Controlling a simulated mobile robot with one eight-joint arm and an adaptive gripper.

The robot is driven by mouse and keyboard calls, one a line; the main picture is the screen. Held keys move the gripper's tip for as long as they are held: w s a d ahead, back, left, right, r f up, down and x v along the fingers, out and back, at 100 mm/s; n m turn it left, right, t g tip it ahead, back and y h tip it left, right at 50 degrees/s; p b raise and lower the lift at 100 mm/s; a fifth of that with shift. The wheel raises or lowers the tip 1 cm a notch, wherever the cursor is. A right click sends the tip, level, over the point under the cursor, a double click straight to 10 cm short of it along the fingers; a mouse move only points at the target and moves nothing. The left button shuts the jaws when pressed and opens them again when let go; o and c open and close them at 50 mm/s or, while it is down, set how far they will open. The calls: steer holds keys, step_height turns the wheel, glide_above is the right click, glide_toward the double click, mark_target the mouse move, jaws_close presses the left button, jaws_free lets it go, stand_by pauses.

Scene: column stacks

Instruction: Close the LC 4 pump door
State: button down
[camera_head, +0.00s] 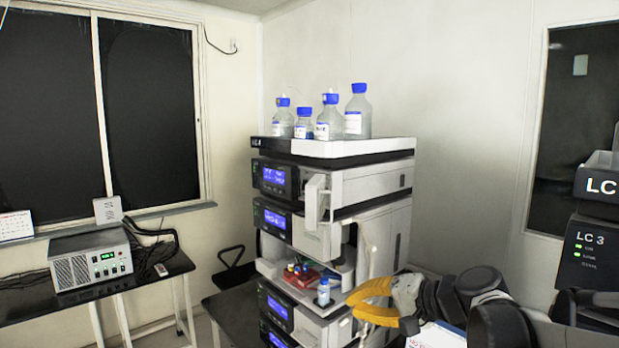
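The LC 4 stack (345,188) stands in the middle, with its label on the top tray's front edge. A white panel (315,200) juts out from the front of the upper modules and looks like a door standing open. A taller pale panel (380,248) stands at the right of an open bay lower down. I cannot tell for certain which is the pump door. My gripper (352,306), with yellow fingers, is at the lower right, in front of the stack's lower right side and below both panels. It holds nothing that I can see; its finger gap is unclear.
Several blue-capped bottles (357,112) stand on the top tray (375,150). The open bay holds a red rack (300,277) and a small blue-capped vial (323,293). The LC 3 stack (590,245) is at the right edge. A side table (140,280) with a power unit (92,263) stands left.

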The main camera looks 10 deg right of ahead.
steer(key=w+d+r+m+t+y+p, duration=0.1)
steer(key=w+d+r+m+t+p, duration=0.1)
steer(key=w+d+r+p, duration=0.35)
steer(key=w+d+r+m+t+y+p, duration=0.1)
steer(key=w+d+r+t+p, duration=0.15)
steer(key=d+r, duration=0.55)
steer(key=w+a+r+p, duration=0.1)
steer(key=w+a+p, duration=0.1)
steer(key=w+a, duration=0.6)
steer(key=a, duration=0.3)
steer(key=shift+a+r, duration=0.15)
steer(key=shift+a, duration=0.25)
